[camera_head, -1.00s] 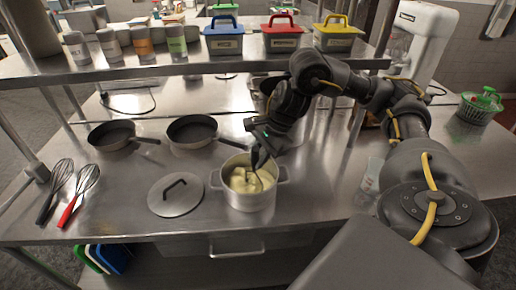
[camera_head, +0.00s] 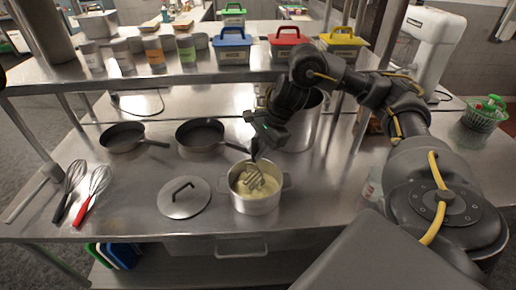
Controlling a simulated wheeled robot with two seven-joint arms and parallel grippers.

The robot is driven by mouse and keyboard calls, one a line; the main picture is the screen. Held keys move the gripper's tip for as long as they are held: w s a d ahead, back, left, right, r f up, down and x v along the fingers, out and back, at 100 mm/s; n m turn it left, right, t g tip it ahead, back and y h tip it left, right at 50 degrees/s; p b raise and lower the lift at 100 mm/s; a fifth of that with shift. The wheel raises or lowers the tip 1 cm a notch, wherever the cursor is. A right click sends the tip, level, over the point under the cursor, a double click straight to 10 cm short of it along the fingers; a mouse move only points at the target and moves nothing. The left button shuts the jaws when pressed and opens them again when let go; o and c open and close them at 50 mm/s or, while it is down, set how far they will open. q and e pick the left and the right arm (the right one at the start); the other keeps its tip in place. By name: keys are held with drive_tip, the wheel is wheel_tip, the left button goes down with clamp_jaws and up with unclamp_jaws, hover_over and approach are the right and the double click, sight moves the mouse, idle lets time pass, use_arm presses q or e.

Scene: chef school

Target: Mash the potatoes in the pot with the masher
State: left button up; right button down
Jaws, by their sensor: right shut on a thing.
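The pot (camera_head: 257,205) stands on the steel counter near its front edge, with its lid off. Yellow potatoes (camera_head: 243,188) lie inside it; how far they are mashed is too small to tell. My right gripper (camera_head: 256,150) is above the pot, shut on the masher. The masher (camera_head: 262,181) has a grid-like metal head, which shows at the pot's opening, over the potatoes. Whether the head touches them I cannot tell. Its handle is largely hidden by the gripper. My left gripper is not in view.
The pot's lid (camera_head: 184,197) lies left of the pot. Two pans (camera_head: 200,134) sit behind, and a large pot (camera_head: 302,125) stands behind my right gripper. Two whisks (camera_head: 92,190) lie at the left. A shelf (camera_head: 180,77) with canisters and coloured boxes crosses above the counter.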

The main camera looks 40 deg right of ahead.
drive_tip(key=shift+f+b, duration=1.9)
drive_tip(key=shift+f, duration=0.25)
drive_tip(key=shift+r, duration=0.15)
drive_tip(key=r+p, duration=0.1)
drive_tip(key=s+a+r+p, duration=0.1)
drive_tip(key=p, duration=0.1)
drive_tip(key=s+a+r+p, duration=0.1)
drive_tip(key=r, duration=0.1)
drive_tip(key=shift+a+p, duration=0.15)
drive_tip(key=shift+p, duration=0.15)
wheel_tip(320, 180, down, 4)
drive_tip(key=b, duration=0.4)
drive_tip(key=shift+f, duration=0.1)
